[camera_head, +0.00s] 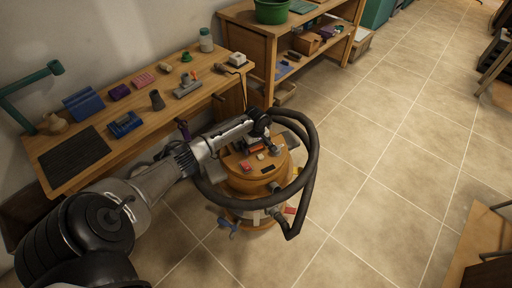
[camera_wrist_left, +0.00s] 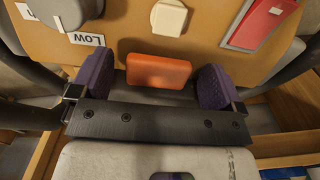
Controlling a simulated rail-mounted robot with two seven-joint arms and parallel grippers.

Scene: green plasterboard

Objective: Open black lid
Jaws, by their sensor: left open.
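My left gripper (camera_head: 264,138) is over the top of an orange drum-shaped machine (camera_head: 243,184). In the left wrist view its two purple-padded fingers (camera_wrist_left: 155,86) are apart. An orange block-shaped part (camera_wrist_left: 158,70) lies between them in the picture, with space on both sides; I cannot tell whether the fingers are level with it. No black lid stands out clearly. A small dark rectangular piece (camera_head: 268,169) is on the drum, and I cannot tell whether it is a lid. My right gripper is not in view.
A thick black hose (camera_head: 311,157) loops around the drum. A wooden workbench (camera_head: 150,118) with tools stands at the left.

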